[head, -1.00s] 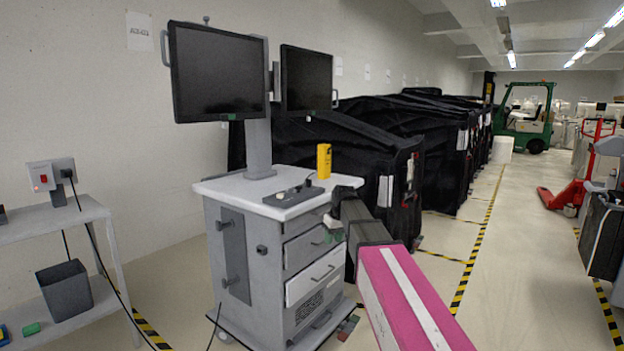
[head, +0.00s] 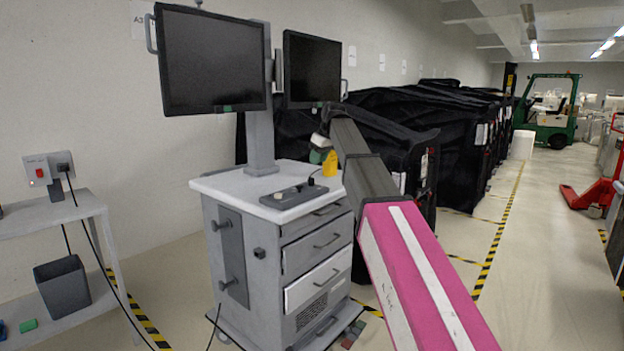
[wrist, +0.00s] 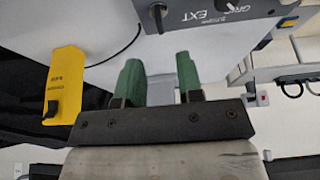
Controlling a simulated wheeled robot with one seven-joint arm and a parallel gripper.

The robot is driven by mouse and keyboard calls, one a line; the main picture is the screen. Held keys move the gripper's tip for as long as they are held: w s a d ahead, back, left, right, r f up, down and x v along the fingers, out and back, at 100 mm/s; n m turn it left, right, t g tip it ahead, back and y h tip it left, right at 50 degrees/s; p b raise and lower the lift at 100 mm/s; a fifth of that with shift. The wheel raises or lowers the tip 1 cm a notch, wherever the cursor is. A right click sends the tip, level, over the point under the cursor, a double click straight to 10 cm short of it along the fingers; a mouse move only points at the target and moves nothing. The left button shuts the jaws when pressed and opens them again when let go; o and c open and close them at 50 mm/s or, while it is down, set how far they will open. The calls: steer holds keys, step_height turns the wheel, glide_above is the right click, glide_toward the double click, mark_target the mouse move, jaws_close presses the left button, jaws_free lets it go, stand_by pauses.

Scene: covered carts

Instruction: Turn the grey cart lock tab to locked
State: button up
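The grey cart (head: 230,262) stands in the middle of the head view, with a white top, two monitors and drawers. A small dark knob or tab (head: 259,253) sticks out of its side, near a panel with two knobs; I cannot tell whether it is the lock tab or how it is set. My gripper (head: 322,157) is above the cart's far right corner, beside the yellow device (head: 330,166), which it partly hides. In the wrist view the green fingers (wrist: 160,80) are apart with nothing between them. The yellow device (wrist: 65,85) is left of them.
A dark control box (head: 294,196) lies on the cart top; its lettered face (wrist: 215,15) shows in the wrist view. Black covered carts (head: 465,140) line the wall behind. A shelf (head: 60,222) with a bin stands left.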

mark_target(311, 178)
steer(key=x, duration=0.9)
steer(key=shift+f, duration=0.2)
jaws_close()
